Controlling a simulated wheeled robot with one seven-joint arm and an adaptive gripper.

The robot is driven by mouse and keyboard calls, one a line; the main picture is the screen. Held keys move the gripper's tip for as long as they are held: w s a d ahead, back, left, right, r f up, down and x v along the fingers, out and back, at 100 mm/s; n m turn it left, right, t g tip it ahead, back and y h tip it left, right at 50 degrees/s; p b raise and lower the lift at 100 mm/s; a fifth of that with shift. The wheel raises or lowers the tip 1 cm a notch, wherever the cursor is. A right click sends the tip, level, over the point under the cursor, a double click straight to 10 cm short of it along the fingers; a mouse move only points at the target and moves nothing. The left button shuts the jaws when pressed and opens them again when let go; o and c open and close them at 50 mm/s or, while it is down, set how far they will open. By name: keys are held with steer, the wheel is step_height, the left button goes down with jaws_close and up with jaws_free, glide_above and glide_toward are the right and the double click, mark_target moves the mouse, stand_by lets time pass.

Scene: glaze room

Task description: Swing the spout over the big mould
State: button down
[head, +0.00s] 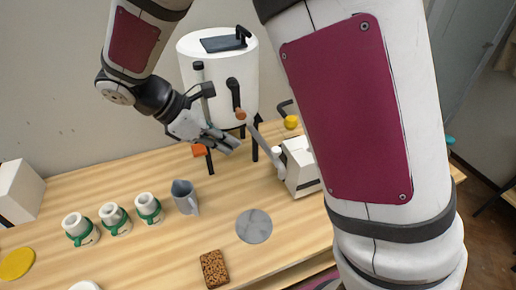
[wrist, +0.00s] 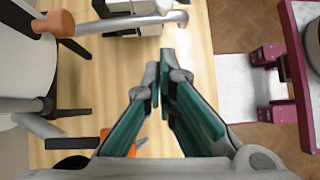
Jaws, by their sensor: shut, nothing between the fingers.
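The white tank (head: 218,72) stands on black legs at the back of the table. Its grey spout (head: 263,139) points forward and right, ending near a white boxy device; in the wrist view the spout (wrist: 125,23) runs across the top. Three white moulds with green bands stand in a row at left; the leftmost (head: 79,228) looks the biggest, the others are the middle one (head: 114,217) and the right one (head: 148,207). The spout is not over them. My gripper (head: 235,146) is shut and empty, left of the spout, apparently not touching it.
An orange-tipped lever (head: 238,110) is on the tank. The white device (head: 300,166) stands right of the spout. A grey jug (head: 185,196), a grey disc (head: 254,226) and a brown sponge (head: 214,268) occupy the table. An orange object (head: 199,150) lies by the tank.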

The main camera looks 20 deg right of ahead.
mark_target(271, 159)
steer(key=shift+s+d+f+p, duration=0.1)
steer(key=shift+d+f+p, duration=0.2)
steer(key=shift+d+f, duration=0.7)
steer(key=shift+s+d+f+p, duration=0.1)
steer(key=shift+d+f+p, duration=0.35)
steer(key=shift+d, duration=1)
steer(key=shift+s+d+f+p, duration=0.1)
steer(key=shift+d+f+p, duration=0.1)
steer(key=shift+d+f, duration=0.85)
steer(key=shift+w+d+r, duration=0.1)
steer(key=shift+d+r, duration=0.05)
steer(key=shift+r, duration=0.05)
